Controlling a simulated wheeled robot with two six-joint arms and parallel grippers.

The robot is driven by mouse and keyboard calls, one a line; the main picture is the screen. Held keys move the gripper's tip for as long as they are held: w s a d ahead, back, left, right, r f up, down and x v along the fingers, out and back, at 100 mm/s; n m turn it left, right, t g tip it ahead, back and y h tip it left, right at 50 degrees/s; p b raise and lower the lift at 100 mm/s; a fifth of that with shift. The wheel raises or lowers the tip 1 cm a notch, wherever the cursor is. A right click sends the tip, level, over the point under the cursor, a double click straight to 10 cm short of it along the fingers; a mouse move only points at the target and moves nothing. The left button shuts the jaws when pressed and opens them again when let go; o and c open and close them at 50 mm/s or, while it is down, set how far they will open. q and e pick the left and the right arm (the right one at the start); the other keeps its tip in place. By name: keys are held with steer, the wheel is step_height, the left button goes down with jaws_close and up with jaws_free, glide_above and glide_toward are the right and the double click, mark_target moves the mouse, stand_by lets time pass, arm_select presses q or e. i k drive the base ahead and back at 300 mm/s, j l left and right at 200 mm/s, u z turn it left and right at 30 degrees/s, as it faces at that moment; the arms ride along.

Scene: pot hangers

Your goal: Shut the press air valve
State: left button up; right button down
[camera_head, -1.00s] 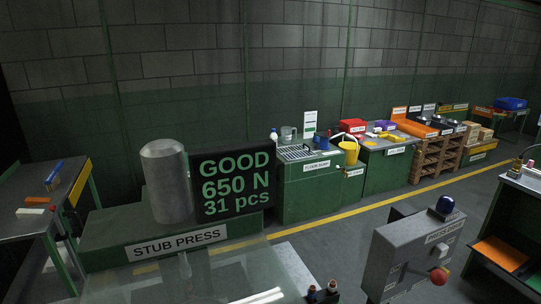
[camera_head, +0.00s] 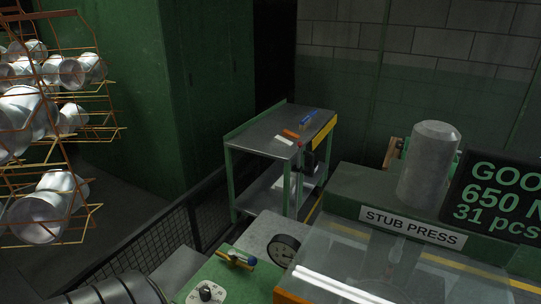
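The stub press (camera_head: 412,226) stands at the right, with a grey cylinder on top and a clear guard in front. A small valve with a brass-coloured body and a blue part (camera_head: 236,258) sits on a green surface at the lower middle; it looks like the press air valve. Its blue part points to the right in the picture. A round pressure gauge (camera_head: 284,250) is beside it; its reading is too small to tell. Neither gripper shows. A dark rounded shape at the bottom left edge may be part of my arm.
A dial knob (camera_head: 206,292) sits below the valve. A rack of metal pots (camera_head: 45,130) hangs at the left. A dark mesh fence (camera_head: 150,245) runs behind the valve. A green bench (camera_head: 275,140) with small tools stands beyond. A display (camera_head: 497,196) is at the right.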

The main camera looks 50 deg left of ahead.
mark_target(252, 261)
steer(key=u, duration=1.6)
